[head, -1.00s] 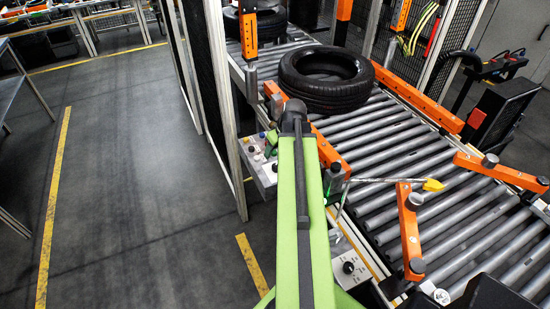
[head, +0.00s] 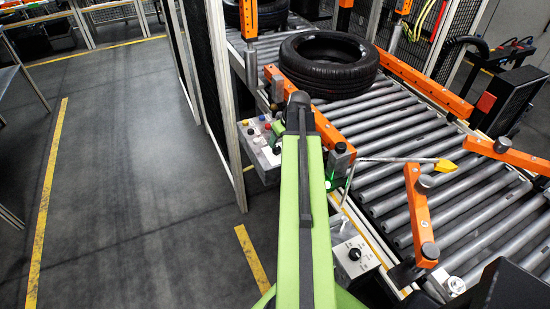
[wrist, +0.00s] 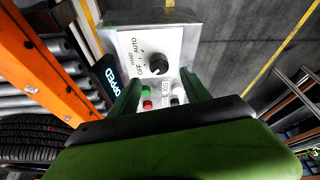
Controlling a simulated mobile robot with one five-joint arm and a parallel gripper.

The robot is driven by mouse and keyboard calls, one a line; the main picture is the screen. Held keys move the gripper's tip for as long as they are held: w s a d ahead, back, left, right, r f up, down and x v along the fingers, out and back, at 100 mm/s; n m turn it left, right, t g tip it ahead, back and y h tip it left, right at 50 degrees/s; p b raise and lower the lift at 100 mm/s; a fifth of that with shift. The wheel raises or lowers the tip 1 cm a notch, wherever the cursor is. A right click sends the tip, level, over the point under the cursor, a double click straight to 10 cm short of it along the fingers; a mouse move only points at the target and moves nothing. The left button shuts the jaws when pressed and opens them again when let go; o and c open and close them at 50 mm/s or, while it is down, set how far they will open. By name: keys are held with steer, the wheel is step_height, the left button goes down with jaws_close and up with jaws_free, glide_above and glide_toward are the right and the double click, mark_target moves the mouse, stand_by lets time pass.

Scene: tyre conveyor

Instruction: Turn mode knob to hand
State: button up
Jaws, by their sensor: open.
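The mode knob (wrist: 158,64) is a round black knob on a white plate of a grey control box (wrist: 180,17) in the wrist view. AUTO, OFF and HAND labels stand beside it; which one it points at I cannot tell.
Green, red, black and white buttons sit below the knob in the wrist view. A roller conveyor (head: 395,165) with orange rails (head: 416,215) runs along the right, carrying a tyre (head: 329,65). The floor at left is clear.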

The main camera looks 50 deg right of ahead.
mark_target(276, 148)
steer(key=b+x, duration=0.4)
steer(key=x, duration=0.2)
steer(key=shift+f, duration=0.15)
